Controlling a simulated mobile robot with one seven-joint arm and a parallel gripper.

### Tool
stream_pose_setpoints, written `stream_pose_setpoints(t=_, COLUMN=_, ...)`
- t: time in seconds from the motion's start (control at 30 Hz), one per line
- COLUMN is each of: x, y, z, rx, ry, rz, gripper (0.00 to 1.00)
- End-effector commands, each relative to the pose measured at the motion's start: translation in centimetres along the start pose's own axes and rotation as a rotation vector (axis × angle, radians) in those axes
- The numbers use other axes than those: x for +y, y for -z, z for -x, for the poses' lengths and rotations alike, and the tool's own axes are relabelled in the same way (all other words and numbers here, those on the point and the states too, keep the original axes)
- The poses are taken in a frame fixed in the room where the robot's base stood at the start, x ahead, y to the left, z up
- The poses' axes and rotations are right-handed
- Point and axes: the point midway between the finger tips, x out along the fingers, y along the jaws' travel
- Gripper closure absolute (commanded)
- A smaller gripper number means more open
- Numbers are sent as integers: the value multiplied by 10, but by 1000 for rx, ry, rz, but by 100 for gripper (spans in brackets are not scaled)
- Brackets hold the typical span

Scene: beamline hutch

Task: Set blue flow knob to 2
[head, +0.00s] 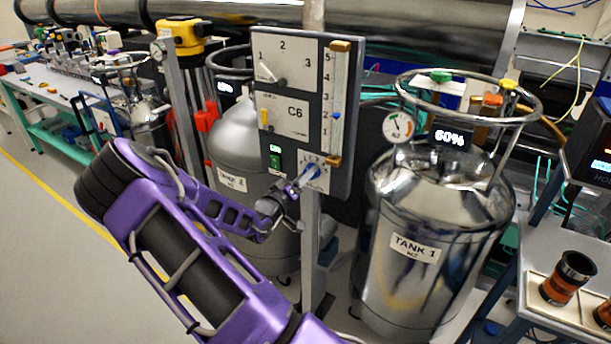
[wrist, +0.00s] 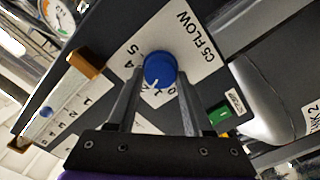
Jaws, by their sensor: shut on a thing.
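The blue flow knob (wrist: 160,68) sits on a white dial plate marked C5 FLOW, with numbers around it. In the wrist view its white mark points toward the lower left, near the 1; the numbers between there and 4 are partly hidden. My gripper (wrist: 159,76) is shut on the knob, one finger on each side. In the head view my gripper (head: 296,188) reaches the knob (head: 311,171) at the bottom of the grey panel (head: 346,180). A flow tube (head: 338,90) with a 1 to 5 scale runs up the panel's right side, with a small blue marker near 2.
Open floor lies at the left.

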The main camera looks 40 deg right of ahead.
Motion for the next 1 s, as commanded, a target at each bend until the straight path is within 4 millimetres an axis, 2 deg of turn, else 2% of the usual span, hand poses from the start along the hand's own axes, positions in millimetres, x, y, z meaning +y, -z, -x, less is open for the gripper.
stream_pose_setpoints(t=0.27, x=-1, y=-1, z=1, rx=-1, ry=2, rz=1, gripper=100)
stream_pose_setpoints(t=0.3, x=-1, y=-1, z=1, rx=-1, ry=2, rz=0, gripper=48)
stream_pose_setpoints(t=0.47, x=-1, y=0, z=0, rx=-1, ry=1, rz=0, gripper=19)
stream_pose_setpoints(t=0.8, x=0, y=0, z=3, rx=0, ry=1, rz=-1, gripper=19)
stream_pose_setpoints(t=0.87, x=-1, y=0, z=8, rx=0, ry=2, rz=-1, gripper=19)
stream_pose_setpoints(t=1.0, x=-1, y=1, z=31, rx=1, ry=4, rz=-1, gripper=19)
